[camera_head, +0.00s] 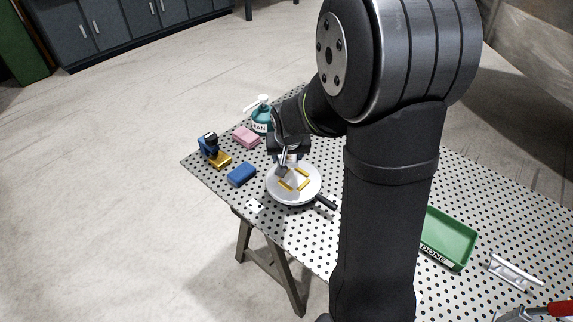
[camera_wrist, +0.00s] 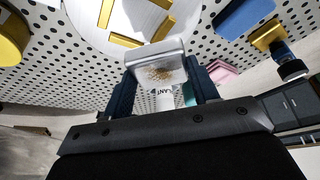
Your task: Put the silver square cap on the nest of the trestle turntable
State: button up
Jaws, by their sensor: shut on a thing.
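The silver square cap (camera_wrist: 158,66) is held between the two fingers of my gripper (camera_wrist: 164,88); its visible face has a brownish speckled patch. In the head view my gripper (camera_head: 286,157) is at the far edge of the trestle turntable (camera_head: 280,196), a round white disc with a dark handle. Yellow bars (camera_head: 303,184) on the disc mark the nest. In the wrist view the disc (camera_wrist: 90,14) and its yellow bars (camera_wrist: 125,41) lie just beyond the cap. I cannot tell the cap's exact height above the disc. My arm hides part of the table.
On the perforated table are a blue block (camera_head: 241,174), a pink block (camera_head: 246,138), a blue-and-yellow device (camera_head: 211,149) and a teal spray bottle (camera_head: 261,118) around the turntable. A green tray (camera_head: 449,239) and a silver rail (camera_head: 514,271) are at right. The table's left edge is close.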

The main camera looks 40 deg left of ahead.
aim_at(286, 164)
jog(key=shift+a+f, duration=0.15)
jog(key=shift+f, duration=1.9)
jog(key=shift+f, duration=0.3)
jog(key=o, duration=1.2)
jog(key=shift+r, duration=0.25)
jog(key=v, duration=1.2)
